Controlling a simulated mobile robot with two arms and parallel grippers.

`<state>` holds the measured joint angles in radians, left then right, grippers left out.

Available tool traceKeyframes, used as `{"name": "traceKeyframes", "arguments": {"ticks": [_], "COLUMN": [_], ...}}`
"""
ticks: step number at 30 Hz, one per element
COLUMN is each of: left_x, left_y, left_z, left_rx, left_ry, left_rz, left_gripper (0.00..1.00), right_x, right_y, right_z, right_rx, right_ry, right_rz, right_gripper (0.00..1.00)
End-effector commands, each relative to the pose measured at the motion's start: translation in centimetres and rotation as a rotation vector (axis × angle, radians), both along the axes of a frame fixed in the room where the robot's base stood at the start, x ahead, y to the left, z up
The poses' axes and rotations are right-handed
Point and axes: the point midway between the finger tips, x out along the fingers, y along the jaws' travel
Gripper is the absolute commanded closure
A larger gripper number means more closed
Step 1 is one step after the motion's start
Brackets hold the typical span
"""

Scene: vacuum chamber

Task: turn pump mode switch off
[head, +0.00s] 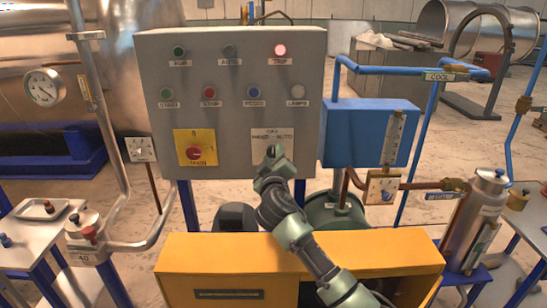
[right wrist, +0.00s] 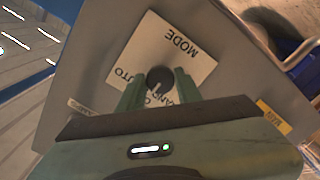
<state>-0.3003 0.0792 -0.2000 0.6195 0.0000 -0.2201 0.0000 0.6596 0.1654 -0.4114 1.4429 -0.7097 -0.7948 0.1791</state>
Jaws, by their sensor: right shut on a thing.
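The pump mode switch is a dark round knob (right wrist: 160,78) on a white label plate (right wrist: 185,48) marked MODE, HAND and AUTO. In the head view the label plate (head: 272,137) sits at the lower right of the grey control panel (head: 230,60), and my right gripper covers part of it. My right gripper (head: 272,155) is at the plate; in the right wrist view its two fingers (right wrist: 159,88) are on either side of the knob, shut on it. The knob's white pointer mark shows, but its exact setting is hard to tell. My left gripper is not in view.
A red main switch (head: 195,153) on a yellow plate is left of the mode plate. Buttons and lamps sit above, with the red TRIP lamp (head: 280,50) lit. A yellow cabinet (head: 215,262) stands below the panel. A blue box (head: 355,135) and pipes are at the right.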

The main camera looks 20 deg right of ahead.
Motion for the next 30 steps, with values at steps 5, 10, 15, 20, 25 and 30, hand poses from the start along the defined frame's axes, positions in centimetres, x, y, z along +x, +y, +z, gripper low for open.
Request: {"name": "traceKeyframes", "arguments": {"ticks": [5,10,15,20,25,30], "left_x": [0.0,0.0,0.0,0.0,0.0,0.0], "left_y": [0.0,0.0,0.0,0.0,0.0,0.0], "left_z": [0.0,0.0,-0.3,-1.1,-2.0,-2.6], "left_rx": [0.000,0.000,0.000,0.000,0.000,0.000], "left_ry": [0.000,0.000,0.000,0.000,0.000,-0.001], "left_rz": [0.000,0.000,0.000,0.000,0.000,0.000], "left_gripper": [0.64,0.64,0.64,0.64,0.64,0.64], "right_x": [0.0,0.0,-0.5,-2.4,-5.0,-6.9], "right_y": [0.0,0.0,0.2,0.8,1.5,2.1], "right_z": [0.0,0.0,-0.1,-0.3,-0.3,-0.2], "right_rx": [0.001,0.001,0.002,0.003,0.004,0.002], "right_ry": [0.000,0.000,-0.001,-0.002,-0.002,-0.001], "right_rz": [0.001,0.001,0.002,0.002,0.004,0.002], "right_gripper": [0.44,0.44,0.44,0.44,0.44,0.44]}}
